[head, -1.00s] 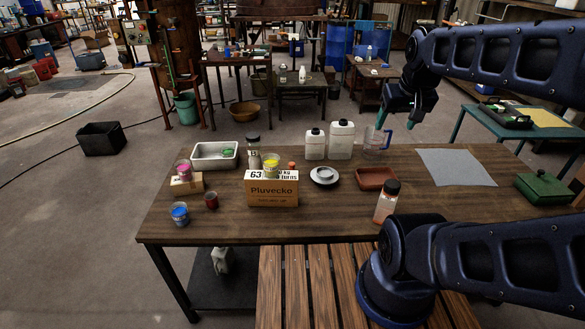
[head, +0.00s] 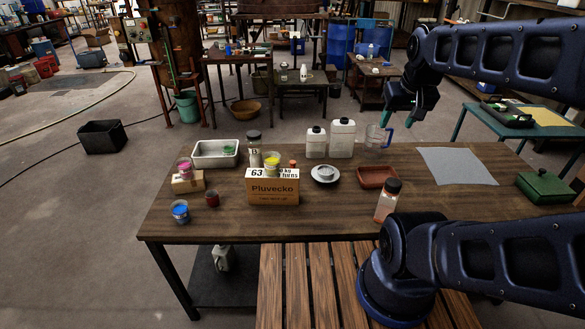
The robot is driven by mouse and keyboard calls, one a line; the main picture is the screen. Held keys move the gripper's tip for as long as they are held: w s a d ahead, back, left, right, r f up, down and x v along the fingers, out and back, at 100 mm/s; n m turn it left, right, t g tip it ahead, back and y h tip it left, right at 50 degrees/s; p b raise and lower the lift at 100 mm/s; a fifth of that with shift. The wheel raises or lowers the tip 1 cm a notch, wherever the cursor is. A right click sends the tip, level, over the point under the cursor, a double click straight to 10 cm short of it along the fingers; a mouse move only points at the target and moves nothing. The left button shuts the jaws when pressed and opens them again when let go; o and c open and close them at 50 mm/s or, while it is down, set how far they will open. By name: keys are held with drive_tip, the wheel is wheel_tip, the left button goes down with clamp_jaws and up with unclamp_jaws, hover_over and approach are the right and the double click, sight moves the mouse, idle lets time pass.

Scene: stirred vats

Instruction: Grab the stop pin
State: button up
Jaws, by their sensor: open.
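I cannot make out a stop pin in the head view; it is hidden or too small to tell. My gripper (head: 399,117) hangs above the back right part of the wooden table (head: 335,222), with its two teal fingertips apart and nothing between them. A clear jug with a blue handle (head: 376,142) stands just below and left of it. A brown vat on legs (head: 178,50) stands on the floor at the back left, with a green upright rod at its front.
On the table stand a Pluvecko box (head: 273,191), two white bottles (head: 342,139), a metal tray (head: 215,154), a reddish-brown tray (head: 377,177), an orange bottle (head: 387,202) and small paint jars. A grey sheet (head: 457,167) lies clear at right. A black crate (head: 102,137) sits on the floor.

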drive_tip(key=m+g, duration=0.5)
drive_tip(key=m, duration=0.5)
hover_over(293, 162)
wheel_tip(293, 162, down, 31)
drive_tip(key=shift+d+r, duration=0.15)
drive_tip(key=shift+r, duration=0.05)
drive_tip(key=shift+a+f, duration=0.2)
drive_tip(key=shift+f, duration=0.3)
wheel_tip(293, 162, down, 10)
drive_tip(key=shift+w+f, duration=0.15)
drive_tip(key=shift+f, duration=0.1)
